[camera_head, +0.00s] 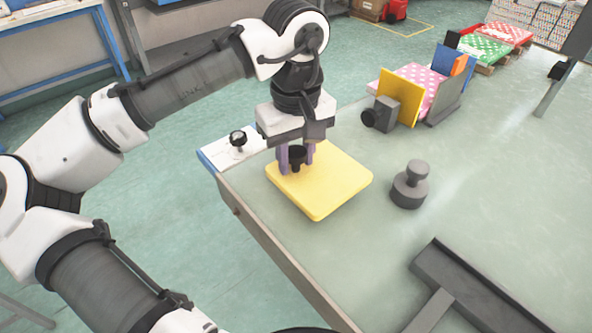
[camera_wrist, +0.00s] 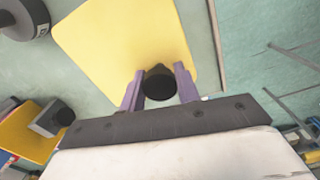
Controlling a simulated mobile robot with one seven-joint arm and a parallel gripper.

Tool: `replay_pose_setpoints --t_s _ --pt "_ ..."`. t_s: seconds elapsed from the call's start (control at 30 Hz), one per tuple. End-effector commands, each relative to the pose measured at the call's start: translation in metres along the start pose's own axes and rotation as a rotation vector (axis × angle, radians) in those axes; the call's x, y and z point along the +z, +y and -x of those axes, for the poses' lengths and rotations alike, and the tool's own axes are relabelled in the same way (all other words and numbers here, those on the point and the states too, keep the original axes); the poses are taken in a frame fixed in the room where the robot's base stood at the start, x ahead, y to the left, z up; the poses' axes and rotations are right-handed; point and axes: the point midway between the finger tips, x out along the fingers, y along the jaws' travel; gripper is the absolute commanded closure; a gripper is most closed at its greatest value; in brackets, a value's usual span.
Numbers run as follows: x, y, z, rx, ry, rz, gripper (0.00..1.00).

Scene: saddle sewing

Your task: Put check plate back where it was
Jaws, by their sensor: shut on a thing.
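A flat yellow plate (camera_head: 335,185) with rounded corners is at the left corner of the grey-green table, under my gripper. I take it to be the check plate. My gripper (camera_head: 297,158) points down over its far left part, with its purple fingers shut on a black knob. In the wrist view the knob (camera_wrist: 159,83) sits between the fingers, with the yellow plate (camera_wrist: 110,45) behind it. I cannot tell whether the plate rests on the table or hangs just above it.
A white, blue-edged plate with a black knob (camera_head: 238,141) is at the table's left edge. A grey weight (camera_head: 409,185) stands right of the yellow plate. Behind are an upright yellow board (camera_head: 400,95) and a grey block (camera_head: 383,114). A dark grey frame (camera_head: 470,290) lies in front.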

Motion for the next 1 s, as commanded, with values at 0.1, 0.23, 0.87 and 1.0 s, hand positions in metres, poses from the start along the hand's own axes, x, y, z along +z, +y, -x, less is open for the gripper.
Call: replay_pose_setpoints --t_s 0.1,0.23,0.87,1.0 --pt "0.000 0.000 -0.010 0.000 0.000 -0.001 1.00" --pt "0.000 -0.001 -0.030 0.000 -0.001 0.000 1.00" --pt "0.000 0.000 -0.048 0.001 0.000 -0.001 0.55" --pt "0.000 0.000 -0.048 0.001 0.001 -0.001 0.46"
